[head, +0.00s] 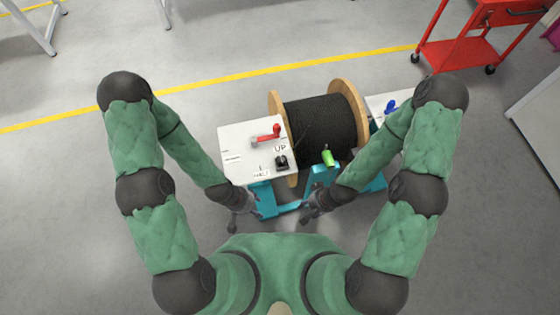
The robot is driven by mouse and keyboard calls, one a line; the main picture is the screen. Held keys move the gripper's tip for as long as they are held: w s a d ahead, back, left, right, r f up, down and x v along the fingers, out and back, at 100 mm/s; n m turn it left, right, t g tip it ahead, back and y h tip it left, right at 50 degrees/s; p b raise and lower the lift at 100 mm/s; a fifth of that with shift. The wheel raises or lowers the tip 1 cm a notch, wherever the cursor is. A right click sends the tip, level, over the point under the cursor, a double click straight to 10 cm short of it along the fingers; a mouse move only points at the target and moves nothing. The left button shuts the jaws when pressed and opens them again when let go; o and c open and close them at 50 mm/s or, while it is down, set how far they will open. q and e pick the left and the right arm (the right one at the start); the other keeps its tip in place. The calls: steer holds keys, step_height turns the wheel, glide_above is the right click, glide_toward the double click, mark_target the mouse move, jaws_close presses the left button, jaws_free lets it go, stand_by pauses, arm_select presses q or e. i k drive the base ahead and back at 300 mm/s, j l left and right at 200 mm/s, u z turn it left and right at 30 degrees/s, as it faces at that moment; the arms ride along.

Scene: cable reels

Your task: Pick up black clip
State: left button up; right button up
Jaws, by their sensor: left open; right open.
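A small black clip (281,162) sits on the white top of the left stand (235,148), near its front right corner and just below the "UP" label. My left gripper (246,220) is open and low in front of the left stand, apart from the clip. My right gripper (310,215) is open and low in front of the blue-green frame, also apart from the clip. The fingers of both grippers are small and dark here.
A wooden reel wound with black cable (320,122) stands right of the left stand. A red-handled tool (266,137) lies behind the clip. A green piece (328,158) and a blue piece (391,105) are to the right. A red cart (460,52) stands at the back right.

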mark_target(281, 161)
steer(key=l+u, duration=0.2)
steer(key=u, duration=0.15)
steer(key=l+u, duration=0.45)
steer(key=u, duration=0.2)
steer(key=i, duration=0.05)
